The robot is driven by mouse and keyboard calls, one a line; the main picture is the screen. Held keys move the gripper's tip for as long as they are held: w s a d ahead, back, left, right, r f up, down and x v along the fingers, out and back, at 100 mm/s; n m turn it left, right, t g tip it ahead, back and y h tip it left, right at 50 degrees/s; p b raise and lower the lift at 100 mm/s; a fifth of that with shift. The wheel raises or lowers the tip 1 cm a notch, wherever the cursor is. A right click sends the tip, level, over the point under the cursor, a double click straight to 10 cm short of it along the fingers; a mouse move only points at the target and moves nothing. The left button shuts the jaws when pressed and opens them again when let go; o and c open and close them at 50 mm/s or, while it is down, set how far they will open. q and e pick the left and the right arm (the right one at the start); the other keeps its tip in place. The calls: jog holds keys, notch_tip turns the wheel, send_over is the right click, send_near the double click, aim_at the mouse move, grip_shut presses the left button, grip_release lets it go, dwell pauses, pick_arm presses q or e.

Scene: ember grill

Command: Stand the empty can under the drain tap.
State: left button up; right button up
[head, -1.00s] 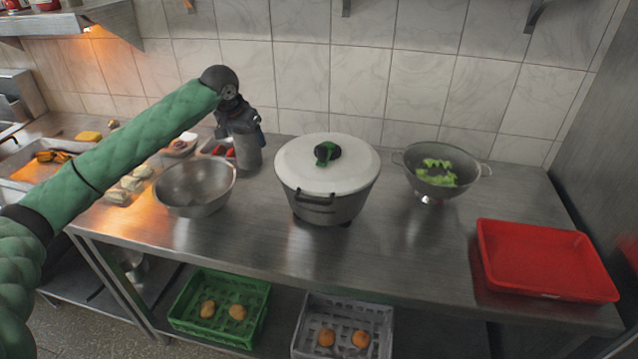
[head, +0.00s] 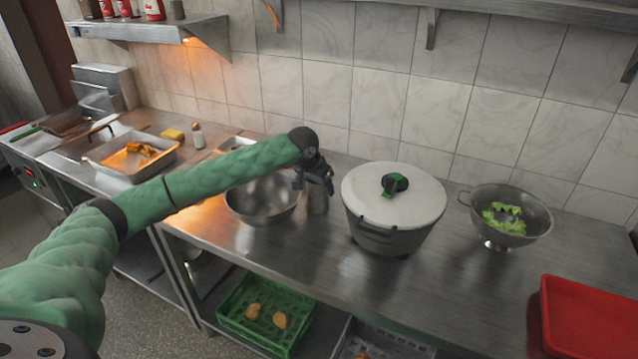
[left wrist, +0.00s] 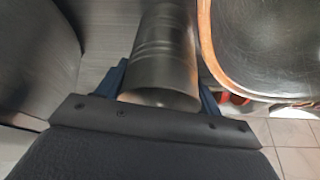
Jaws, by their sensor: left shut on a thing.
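The empty can is a plain grey metal cylinder (head: 318,203), upright between the steel bowl and the lidded pot. My left gripper (head: 316,180) is shut on the can's upper part. In the left wrist view the ribbed can (left wrist: 165,55) lies between the blue-edged fingers of my left gripper (left wrist: 163,85). I cannot tell whether the can's base touches the counter. The drain tap is not visible in these views. My right gripper is not in view.
The steel bowl (head: 262,205) is close on the can's left, the lidded pot (head: 392,235) close on its right. A colander (head: 520,225) and red tray (head: 590,320) stand further right. A pan (head: 115,165) and an appliance with a red display (head: 30,178) are at left.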

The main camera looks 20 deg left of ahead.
pick_arm(q)
jog(key=o, duration=1)
jog(key=shift+f, duration=0.1)
